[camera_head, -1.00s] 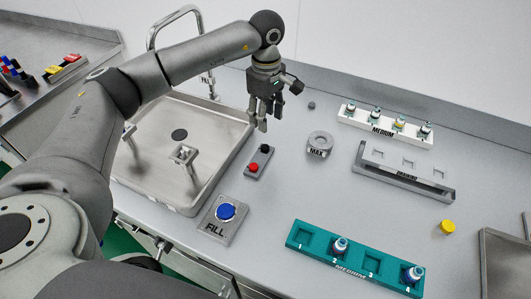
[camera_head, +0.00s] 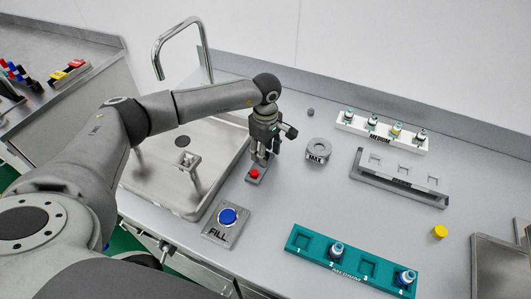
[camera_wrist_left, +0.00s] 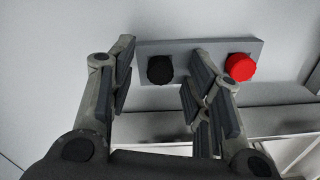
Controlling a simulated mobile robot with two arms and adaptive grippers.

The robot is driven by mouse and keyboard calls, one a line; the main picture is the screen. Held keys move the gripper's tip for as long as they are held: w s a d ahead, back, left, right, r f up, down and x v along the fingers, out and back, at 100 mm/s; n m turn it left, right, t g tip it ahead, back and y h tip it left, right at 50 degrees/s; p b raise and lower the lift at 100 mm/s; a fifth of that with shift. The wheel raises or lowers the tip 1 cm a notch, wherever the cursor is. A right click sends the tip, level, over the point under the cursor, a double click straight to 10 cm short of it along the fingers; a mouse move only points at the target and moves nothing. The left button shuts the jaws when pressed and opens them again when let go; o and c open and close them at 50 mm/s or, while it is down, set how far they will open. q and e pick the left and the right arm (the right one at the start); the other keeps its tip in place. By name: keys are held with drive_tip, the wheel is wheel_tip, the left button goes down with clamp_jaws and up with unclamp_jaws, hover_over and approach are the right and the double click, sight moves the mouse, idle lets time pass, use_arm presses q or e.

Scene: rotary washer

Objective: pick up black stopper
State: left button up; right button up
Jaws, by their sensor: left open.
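The black stopper (camera_wrist_left: 160,69) sits on a small grey plate (camera_wrist_left: 205,48) beside the red stopper (camera_wrist_left: 240,67) in the left wrist view. My left gripper (camera_wrist_left: 157,75) is open, and the black stopper shows between its two fingers. In the head view, my left gripper (camera_head: 260,158) is over the back end of the plate and hides the black stopper. The red stopper (camera_head: 254,173) shows just in front of the fingers. I cannot tell whether the fingers touch the black stopper. My right gripper is not in view.
A sink (camera_head: 150,196) with posts lies left, and a FILL button (camera_head: 227,216) in front. A round grey MAX piece (camera_head: 318,150) stands close to the right of the gripper. Racks (camera_head: 345,268) with vials and a yellow cap (camera_head: 439,232) are farther right.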

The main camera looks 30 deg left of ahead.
use_arm(q)
drive_tip(key=c, duration=0.8)
drive_tip(key=shift+r, duration=0.1)
drive_tip(key=shift+c, duration=0.2)
